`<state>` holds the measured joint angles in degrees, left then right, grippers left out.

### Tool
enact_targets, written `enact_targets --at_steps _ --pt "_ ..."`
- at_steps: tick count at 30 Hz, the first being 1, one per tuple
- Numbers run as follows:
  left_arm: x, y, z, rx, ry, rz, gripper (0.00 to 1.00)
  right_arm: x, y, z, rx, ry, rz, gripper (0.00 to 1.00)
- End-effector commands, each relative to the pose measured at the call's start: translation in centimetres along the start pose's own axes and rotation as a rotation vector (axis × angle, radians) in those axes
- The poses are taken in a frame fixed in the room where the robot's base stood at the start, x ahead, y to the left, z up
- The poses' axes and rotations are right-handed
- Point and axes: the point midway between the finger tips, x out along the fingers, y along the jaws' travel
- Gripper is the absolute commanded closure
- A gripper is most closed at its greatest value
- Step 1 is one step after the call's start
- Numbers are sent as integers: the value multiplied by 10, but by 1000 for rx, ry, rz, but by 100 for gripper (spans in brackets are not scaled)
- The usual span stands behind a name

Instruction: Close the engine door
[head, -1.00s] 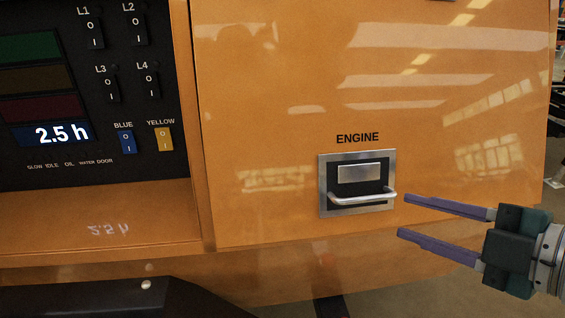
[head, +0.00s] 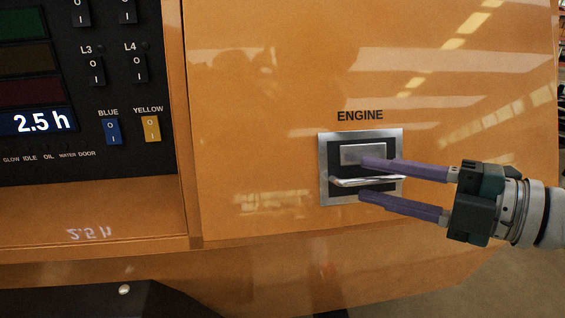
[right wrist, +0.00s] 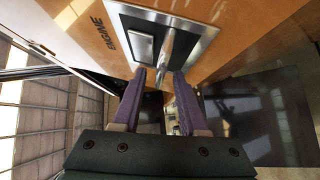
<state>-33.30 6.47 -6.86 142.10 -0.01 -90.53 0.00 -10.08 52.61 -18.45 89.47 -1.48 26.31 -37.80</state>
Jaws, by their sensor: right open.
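The orange engine door (head: 270,150) fills the middle and right of the head view, with the word ENGINE above its latch. The metal latch plate (head: 326,165) is set in the door, with a silver bar handle (head: 350,182) across it. My right gripper (head: 368,179) is open, with one purple finger above the handle and one below it. In the right wrist view the handle (right wrist: 168,50) lies just ahead, between the lines of the two fingertips (right wrist: 161,74). I cannot tell whether the fingers touch it. My left gripper is not in view.
A black control panel (head: 85,95) with switches and a 2.5 h display stands left of the door. An orange ledge (head: 90,220) lies below it. Dark floor shows right of the gripper in the right wrist view (right wrist: 265,115).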

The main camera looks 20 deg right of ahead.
Motion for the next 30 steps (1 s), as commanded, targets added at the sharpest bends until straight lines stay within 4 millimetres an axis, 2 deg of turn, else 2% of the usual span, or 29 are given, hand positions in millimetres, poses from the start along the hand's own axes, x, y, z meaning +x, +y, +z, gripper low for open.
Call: enact_targets --at_steps 5,14,25,30 --pt "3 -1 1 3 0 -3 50 12 0 0 -1 0 0 58" --pt "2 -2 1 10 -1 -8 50 13 0 0 0 0 -1 58" --pt "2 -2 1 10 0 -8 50 13 0 0 1 0 -1 99" --pt "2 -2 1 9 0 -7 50 13 0 0 1 0 -1 100"
